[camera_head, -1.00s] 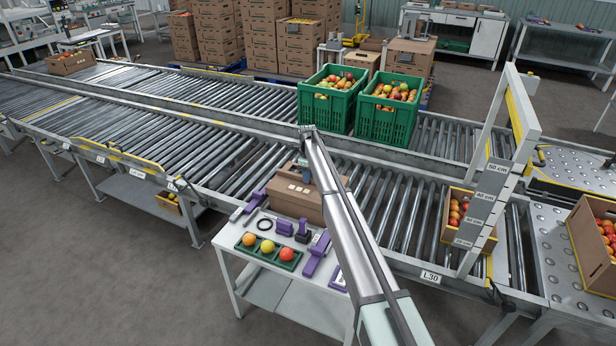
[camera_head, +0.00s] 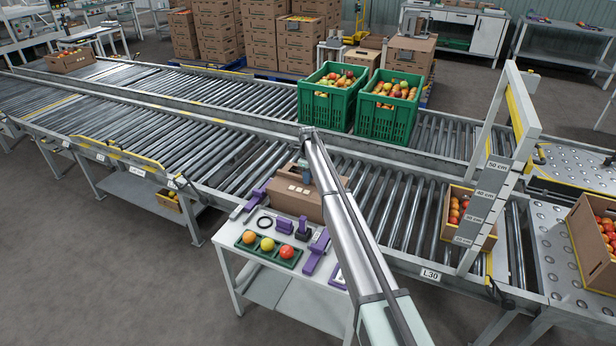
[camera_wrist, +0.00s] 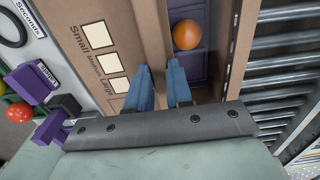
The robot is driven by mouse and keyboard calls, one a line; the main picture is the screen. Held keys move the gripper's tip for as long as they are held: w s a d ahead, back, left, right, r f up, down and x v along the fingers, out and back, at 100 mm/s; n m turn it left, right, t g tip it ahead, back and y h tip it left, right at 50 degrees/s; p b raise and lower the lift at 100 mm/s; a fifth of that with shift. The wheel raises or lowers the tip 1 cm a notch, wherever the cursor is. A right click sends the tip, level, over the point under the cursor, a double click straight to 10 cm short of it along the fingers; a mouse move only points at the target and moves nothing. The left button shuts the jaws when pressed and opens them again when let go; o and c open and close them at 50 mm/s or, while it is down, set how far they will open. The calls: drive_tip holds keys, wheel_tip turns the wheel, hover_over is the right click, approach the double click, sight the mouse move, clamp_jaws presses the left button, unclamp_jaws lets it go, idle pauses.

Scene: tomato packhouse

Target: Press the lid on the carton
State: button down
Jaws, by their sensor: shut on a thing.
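The brown carton (camera_head: 297,205) stands at the near side of the roller conveyor, behind the small tool table. To the right of the fingers the carton is open, and an orange fruit (camera_wrist: 187,35) shows on a purple liner (camera_wrist: 215,42). In the head view my arm hides part of the carton and the fingers.
The small table (camera_head: 238,262) holds a green tray (camera_head: 290,262) with three fruits, several purple tools and a black ring (camera_head: 265,223). Two green crates of fruit (camera_head: 327,107) (camera_head: 386,122) stand behind my arm. A height gauge (camera_head: 485,205) stands right. Rollers beside the carton are bare.

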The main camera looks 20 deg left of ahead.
drive_tip(key=shift+f, duration=1.3)
idle(1.1)
drive_tip(key=c, duration=0.9)
unclamp_jaws()
drive_tip(key=shift+c, duration=0.2)
drive_tip(key=c, duration=0.3)
drive_tip(key=shift+r, duration=0.15)
drive_tip(key=shift+r, duration=3.9)
